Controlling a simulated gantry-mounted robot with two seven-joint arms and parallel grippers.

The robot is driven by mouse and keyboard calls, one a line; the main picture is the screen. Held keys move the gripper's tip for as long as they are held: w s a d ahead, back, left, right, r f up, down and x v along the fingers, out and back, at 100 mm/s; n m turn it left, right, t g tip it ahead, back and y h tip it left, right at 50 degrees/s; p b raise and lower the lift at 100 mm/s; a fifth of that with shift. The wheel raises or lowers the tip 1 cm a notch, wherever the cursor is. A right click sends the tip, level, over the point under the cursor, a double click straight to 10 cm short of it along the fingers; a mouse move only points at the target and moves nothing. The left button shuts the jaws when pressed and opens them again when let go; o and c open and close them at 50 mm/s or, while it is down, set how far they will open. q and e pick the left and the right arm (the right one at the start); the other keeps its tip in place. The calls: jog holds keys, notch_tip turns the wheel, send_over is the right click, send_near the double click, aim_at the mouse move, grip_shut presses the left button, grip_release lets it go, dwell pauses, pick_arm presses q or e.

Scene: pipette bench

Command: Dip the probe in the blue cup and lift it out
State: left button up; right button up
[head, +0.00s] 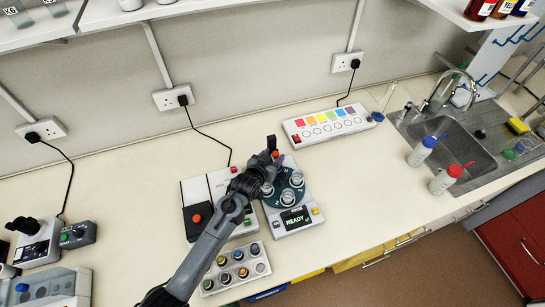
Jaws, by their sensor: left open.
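My left gripper (272,146) is open and hangs over the back part of the turntable unit (298,222), whose screen reads READY. My arm comes up from the lower left and covers part of that unit. I cannot make out a probe in or near the jaws. A grey tray (208,291) in front holds several small round cups with differently coloured contents. My right gripper is out of view.
Clear jars (292,178) stand on the turntable. A white and dark box with a red button (196,219) is left of it. A rainbow-coloured strip unit (325,125) lies behind right.

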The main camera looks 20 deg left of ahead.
pick_arm(q)
jog(key=shift+c, duration=0.5)
grip_shut()
notch_tip(320, 180, up, 6)
jog(key=p, duration=0.5)
jog(key=shift+w+f, duration=0.1)
jog(key=shift+c, duration=0.5)
grip_release()
jog(key=shift+o, duration=1)
